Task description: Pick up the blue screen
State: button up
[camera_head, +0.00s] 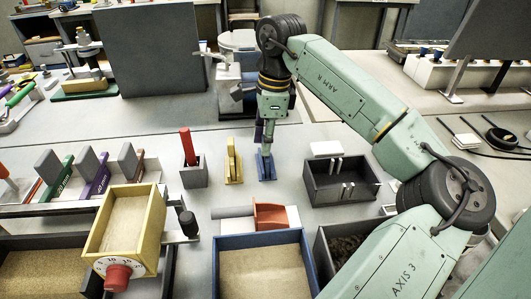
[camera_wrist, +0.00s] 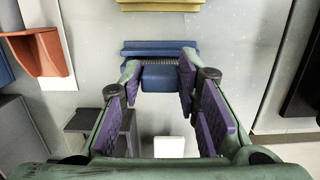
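The blue screen (camera_head: 266,169) stands on the grey table, to the right of a yellow screen (camera_head: 233,161). In the wrist view the blue screen (camera_wrist: 160,47) shows a wide upper bar, a finely ribbed strip and a blue block nearer the camera. My gripper (camera_head: 264,148) points down right over it in the head view. In the wrist view my gripper (camera_wrist: 160,78) has its purple-padded fingers on either side of the blue block. The pads are touching it or very close; I cannot tell which. The screen looks upright and still rests on the table.
A grey holder (camera_head: 194,174) with a red piece stands left of the yellow screen. A dark divided tray (camera_head: 312,190) is to the right. A blue-rimmed sand box (camera_head: 258,239) and a red scoop-like piece (camera_head: 270,214) are in front. Table behind is mostly clear.

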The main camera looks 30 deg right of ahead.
grip_shut()
jog(key=shift+r, duration=0.1)
